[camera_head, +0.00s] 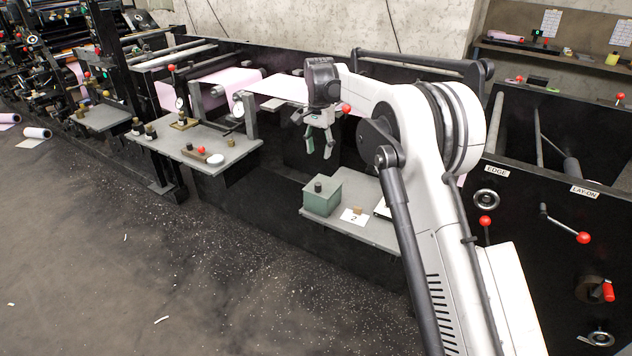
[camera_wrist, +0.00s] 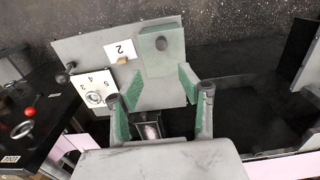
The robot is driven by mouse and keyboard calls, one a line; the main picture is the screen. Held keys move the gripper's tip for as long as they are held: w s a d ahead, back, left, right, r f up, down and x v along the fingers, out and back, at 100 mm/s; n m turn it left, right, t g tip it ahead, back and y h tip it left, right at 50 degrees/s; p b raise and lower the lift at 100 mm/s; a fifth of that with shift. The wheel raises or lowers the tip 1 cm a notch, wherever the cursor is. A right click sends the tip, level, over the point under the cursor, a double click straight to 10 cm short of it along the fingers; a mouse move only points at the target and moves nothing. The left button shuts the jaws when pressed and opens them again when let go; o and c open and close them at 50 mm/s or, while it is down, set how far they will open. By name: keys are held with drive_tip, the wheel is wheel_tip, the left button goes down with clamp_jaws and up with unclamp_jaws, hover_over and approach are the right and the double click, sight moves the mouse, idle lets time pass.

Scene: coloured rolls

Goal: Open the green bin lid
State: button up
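The green bin (camera_head: 322,201) is a small box standing on a grey shelf (camera_head: 375,232).
A card marked 2 (camera_head: 354,217) and a small brown block (camera_head: 357,210) lie beside the bin. A card with numbers and a dial (camera_wrist: 92,86) also lies on the shelf. A larger grey table (camera_head: 178,150) with gauges stands left. The dark machine wall is close behind.

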sight(318, 184)
wheel_tip(318, 184, down, 14)
drive_tip(key=shift+w+a+f+b, duration=0.1)
drive_tip(key=shift+a+b, duration=0.05)
drive_tip(key=shift+b, duration=0.2)
drive_tip(key=shift+c, duration=0.3)
clamp_jaws()
